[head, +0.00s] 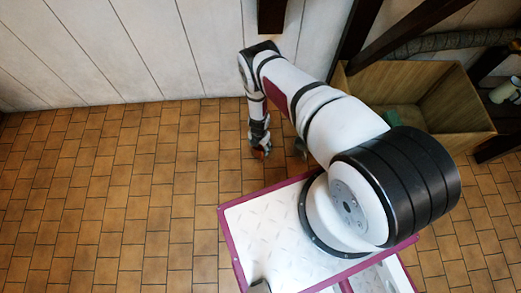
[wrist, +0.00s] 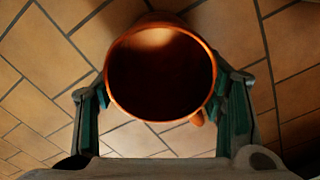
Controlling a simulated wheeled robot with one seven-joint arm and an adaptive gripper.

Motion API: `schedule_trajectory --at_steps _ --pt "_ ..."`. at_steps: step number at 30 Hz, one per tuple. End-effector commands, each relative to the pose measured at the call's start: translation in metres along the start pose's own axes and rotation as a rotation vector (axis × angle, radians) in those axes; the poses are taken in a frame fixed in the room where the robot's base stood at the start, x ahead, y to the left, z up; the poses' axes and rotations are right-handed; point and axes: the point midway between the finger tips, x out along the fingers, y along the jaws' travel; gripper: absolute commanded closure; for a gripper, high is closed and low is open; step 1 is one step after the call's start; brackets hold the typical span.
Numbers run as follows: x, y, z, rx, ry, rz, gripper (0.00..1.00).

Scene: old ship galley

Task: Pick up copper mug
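The copper mug (wrist: 160,75) is in the middle of the wrist view, seen from above into its dark inside. Its rim is bright orange, and a small part of its handle shows at the lower right. My gripper (wrist: 161,100) has one finger on each side of the mug, and both fingers meet its wall. In the head view my gripper (head: 260,148) points down over the tiled floor near the wall, with a small orange bit of the mug (head: 261,154) at its tips. I cannot tell whether the mug touches the floor.
A wooden crate (head: 455,97) with something green inside stands right of my arm. Dark wooden beams and a pale plank wall (head: 130,50) lie behind. The tiled floor (head: 110,190) to the left is clear. A pale green item (head: 505,90) is at the far right.

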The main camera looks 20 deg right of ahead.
Motion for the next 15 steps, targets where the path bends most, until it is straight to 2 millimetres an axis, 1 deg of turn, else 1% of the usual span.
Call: schedule_trajectory --at_steps 1,2,11,15 --pt "0.0001 0.0003 -0.0001 0.0 0.0 0.0 0.63" --pt "0.0001 0.0003 -0.0001 0.0 0.0 0.001 0.69" --pt "-0.0008 0.0005 -0.0001 0.0 0.0 0.001 0.68" --pt "-0.0074 0.0006 0.0002 0.001 0.0 0.001 0.68"
